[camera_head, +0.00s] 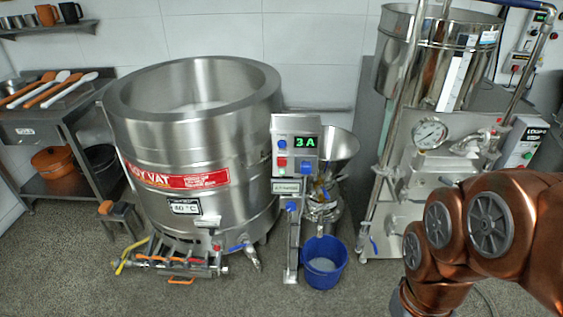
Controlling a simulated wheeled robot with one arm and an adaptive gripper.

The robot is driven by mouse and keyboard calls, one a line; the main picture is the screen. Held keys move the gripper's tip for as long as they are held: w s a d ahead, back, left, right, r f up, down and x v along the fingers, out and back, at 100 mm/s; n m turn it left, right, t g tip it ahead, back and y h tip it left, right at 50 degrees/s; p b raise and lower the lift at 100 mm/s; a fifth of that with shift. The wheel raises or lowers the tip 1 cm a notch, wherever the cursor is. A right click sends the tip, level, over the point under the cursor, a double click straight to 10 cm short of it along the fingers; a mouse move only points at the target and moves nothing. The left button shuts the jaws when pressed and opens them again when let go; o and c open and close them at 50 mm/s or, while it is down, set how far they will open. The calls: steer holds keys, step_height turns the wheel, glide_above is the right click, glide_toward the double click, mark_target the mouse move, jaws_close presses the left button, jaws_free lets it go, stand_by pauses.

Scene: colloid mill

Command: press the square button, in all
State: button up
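A grey control box (294,157) stands on a steel post between the large vat and the funnel. Its green display (305,142) reads "3 A". A blue-looking control (305,167) sits under the display. They are too small to tell which one is square. My copper arm fills the lower right of the view, apart from the box in the picture. My gripper is outside the view.
A steel vat (190,125) stands left of the box, with a valve manifold (175,262) low in front. A steel funnel (338,149) and blue bucket (323,263) are close on its right. A homogenizer-like machine with a gauge (430,133) stands further right. The front floor is mostly clear.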

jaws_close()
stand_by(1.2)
